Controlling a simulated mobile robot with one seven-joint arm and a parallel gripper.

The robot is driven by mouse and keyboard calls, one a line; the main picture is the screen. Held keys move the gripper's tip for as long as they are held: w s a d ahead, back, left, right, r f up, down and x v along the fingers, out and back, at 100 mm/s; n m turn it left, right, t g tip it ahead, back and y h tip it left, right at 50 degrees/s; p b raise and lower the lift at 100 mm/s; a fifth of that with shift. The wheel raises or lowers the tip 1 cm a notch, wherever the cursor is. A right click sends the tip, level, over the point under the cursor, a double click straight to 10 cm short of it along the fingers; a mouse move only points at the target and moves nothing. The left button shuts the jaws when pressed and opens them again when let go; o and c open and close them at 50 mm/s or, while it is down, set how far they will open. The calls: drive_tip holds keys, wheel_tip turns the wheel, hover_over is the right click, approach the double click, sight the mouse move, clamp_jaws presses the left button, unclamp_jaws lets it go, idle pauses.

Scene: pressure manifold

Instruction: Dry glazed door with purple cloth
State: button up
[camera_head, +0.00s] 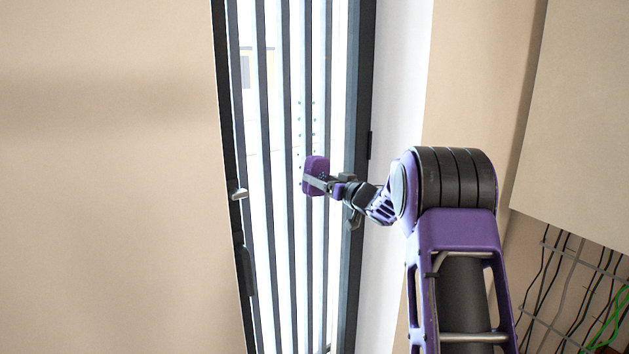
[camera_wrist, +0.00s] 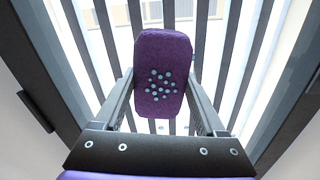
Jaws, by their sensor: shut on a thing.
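The glazed door (camera_head: 363,80) is a tall, narrow door with a dark frame and dark vertical bars over bright glass. Small bluish drops (camera_head: 300,130) dot the glass above and beside the cloth. The purple cloth (camera_head: 310,163) is a thick rounded pad in front of the door's right half. My gripper (camera_head: 323,183) is shut on it. In the wrist view the cloth (camera_wrist: 160,48) sits upright between both fingers, with several pale blue dots on its near face. Whether the cloth touches the glass or bars cannot be told.
A silver handle (camera_head: 239,194) is on the door's left frame. Beige wall lies left of the door. A pale panel (camera_head: 575,120) stands at the right, with a wire rack and cables (camera_head: 575,290) below it.

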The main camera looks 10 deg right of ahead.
sight(320, 168)
drive_tip(key=shift+w+d+r, duration=0.4)
drive_tip(key=shift+d+r, duration=0.3)
drive_tip(key=shift+r, duration=0.1)
drive_tip(key=shift+w+d+r, duration=0.35)
drive_tip(key=shift+d+r, duration=0.35)
drive_tip(key=shift+r, duration=0.1)
drive_tip(key=shift+s+a+f+b, duration=0.1)
drive_tip(key=shift+s+a, duration=0.15)
drive_tip(key=shift+a, duration=0.2)
drive_tip(key=shift+s+a+r+b, duration=0.15)
drive_tip(key=shift+s+a, duration=0.15)
drive_tip(key=shift+a, duration=0.2)
drive_tip(key=shift+s+a+f+b, duration=0.15)
drive_tip(key=shift+s+a, duration=0.1)
drive_tip(key=shift+a, duration=0.2)
drive_tip(key=shift+a, duration=0.1)
